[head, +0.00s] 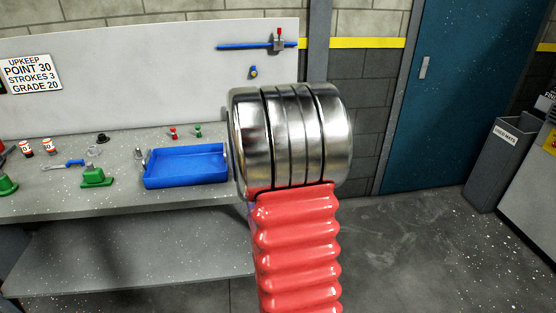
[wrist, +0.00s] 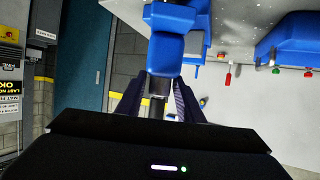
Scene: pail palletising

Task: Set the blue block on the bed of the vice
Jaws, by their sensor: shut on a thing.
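In the wrist view my gripper (wrist: 157,82) is shut on the dark neck of a blue thing (wrist: 168,48). I cannot make out a vice for certain in either view.
A grey workbench (head: 50,204) holds a blue tray (head: 186,179), a green piece (head: 96,179), a blue-handled tool (head: 66,163) and several small fittings. A blue rail (head: 240,46) is on the back panel. A grey bin (head: 492,170) stands right; the floor between is clear.

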